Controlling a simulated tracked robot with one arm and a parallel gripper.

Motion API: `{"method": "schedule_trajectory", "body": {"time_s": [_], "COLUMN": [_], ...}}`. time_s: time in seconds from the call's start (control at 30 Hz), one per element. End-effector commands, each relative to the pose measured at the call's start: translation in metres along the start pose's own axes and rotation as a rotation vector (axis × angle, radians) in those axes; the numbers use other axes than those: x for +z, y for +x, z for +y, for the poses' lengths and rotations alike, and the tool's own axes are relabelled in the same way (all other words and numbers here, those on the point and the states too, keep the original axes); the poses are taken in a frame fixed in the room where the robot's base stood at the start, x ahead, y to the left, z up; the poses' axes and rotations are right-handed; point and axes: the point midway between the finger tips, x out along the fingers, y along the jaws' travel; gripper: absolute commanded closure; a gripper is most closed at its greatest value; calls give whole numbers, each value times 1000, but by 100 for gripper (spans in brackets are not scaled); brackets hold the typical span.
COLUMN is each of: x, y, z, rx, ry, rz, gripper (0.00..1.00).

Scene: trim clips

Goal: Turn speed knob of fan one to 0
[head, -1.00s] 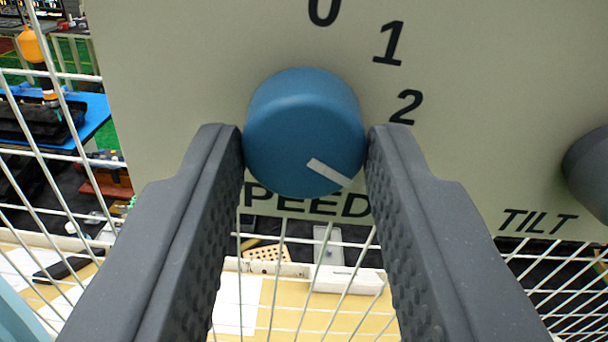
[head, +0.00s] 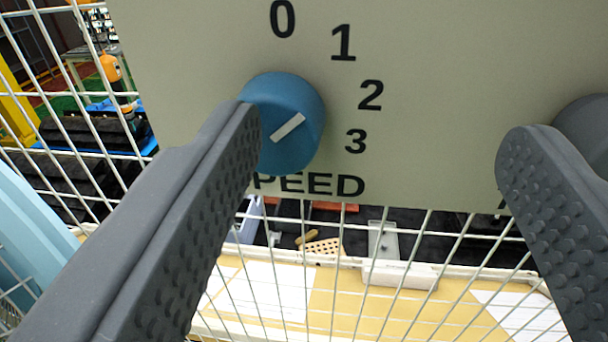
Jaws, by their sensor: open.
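The blue speed knob (head: 268,150) sits on the beige panel above the word SPEED. Numbers 0, 1, 2 and 3 run around its upper and right side. Its white mark slants up to the right, roughly toward the 2. My gripper (head: 383,130) is open wide. Its left finger overlaps the knob's left edge in the picture; I cannot tell if it touches. Its right finger is well clear of the knob, at the right of the panel. Part of the knob's left side is hidden by the left finger.
A dark knob (head: 585,125) is partly visible at the right edge, behind the right finger. A white wire grid (head: 330,240) runs below and left of the panel (head: 430,90). Beyond it are a table and assorted items.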

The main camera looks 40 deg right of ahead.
Motion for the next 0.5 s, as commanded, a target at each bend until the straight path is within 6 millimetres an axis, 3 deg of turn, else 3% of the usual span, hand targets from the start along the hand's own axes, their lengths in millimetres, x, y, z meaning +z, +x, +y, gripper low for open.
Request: {"method": "schedule_trajectory", "body": {"time_s": [0.23, 0.5], "x": [21, 24], "y": [2, -13], "z": [-33, -35], "rx": [-4, -6], "ry": [-26, -29], "rz": [-25, -33], "gripper": [45, 45]}}
